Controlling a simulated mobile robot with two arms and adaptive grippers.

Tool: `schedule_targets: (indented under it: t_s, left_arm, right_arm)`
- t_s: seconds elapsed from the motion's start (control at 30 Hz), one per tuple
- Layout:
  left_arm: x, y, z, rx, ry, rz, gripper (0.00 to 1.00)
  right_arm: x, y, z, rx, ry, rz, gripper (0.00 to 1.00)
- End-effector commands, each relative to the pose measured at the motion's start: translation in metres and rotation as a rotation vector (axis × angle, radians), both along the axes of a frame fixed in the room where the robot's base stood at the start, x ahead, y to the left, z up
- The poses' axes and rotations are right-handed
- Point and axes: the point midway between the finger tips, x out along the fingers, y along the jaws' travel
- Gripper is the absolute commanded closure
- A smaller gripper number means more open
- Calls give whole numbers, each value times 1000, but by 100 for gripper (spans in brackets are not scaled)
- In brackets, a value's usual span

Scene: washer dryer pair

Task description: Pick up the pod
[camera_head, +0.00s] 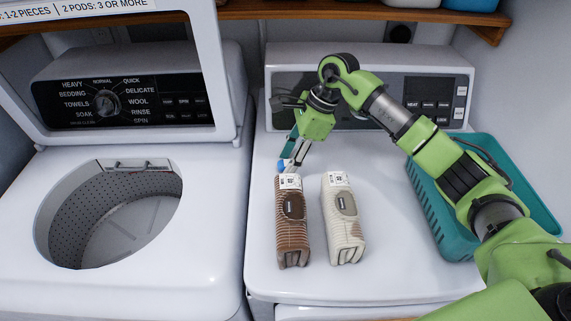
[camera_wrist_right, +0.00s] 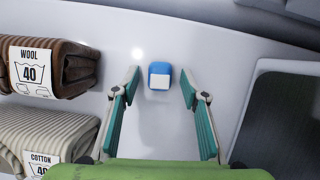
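The pod is a small blue and white block (camera_wrist_right: 159,75) on the white dryer top. In the right wrist view it sits between and beyond the two teal fingertips, with a gap on either side. In the head view only a bit of its blue (camera_head: 282,166) shows beside my right gripper (camera_head: 292,155), which partly hides it. My right gripper is open and empty, pointing down behind the folded items. My left gripper is not in view.
A brown striped folded item (camera_head: 292,232) labelled wool and a cream one (camera_head: 342,225) labelled cotton lie close by. A teal basket (camera_head: 448,232) is at the right under my arm. The washer (camera_head: 200,240) at left has its lid up.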

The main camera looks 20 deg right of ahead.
Motion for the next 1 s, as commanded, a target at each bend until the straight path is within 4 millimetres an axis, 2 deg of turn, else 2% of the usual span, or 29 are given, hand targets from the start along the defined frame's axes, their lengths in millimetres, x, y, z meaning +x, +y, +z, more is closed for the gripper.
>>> schedule_targets:
  t_s: [0.03, 0.1, 0.47, 0.63, 0.8, 1.0]
  left_arm:
    - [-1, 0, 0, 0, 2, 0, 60]
    - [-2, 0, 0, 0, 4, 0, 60]
    - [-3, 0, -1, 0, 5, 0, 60]
    - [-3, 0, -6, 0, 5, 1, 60]
    - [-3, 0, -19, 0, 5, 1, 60]
    - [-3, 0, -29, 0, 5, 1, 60]
  right_arm:
    - [0, 0, 0, 0, 0, 0, 75]
    - [0, 0, 0, 0, 0, 0, 90]
    - [0, 0, 1, 0, -1, 0, 90]
    - [1, 0, 8, -1, -3, 1, 90]
    - [1, 0, 29, -1, -7, 1, 90]
    - [-33, 2, 69, -2, -8, 3, 90]
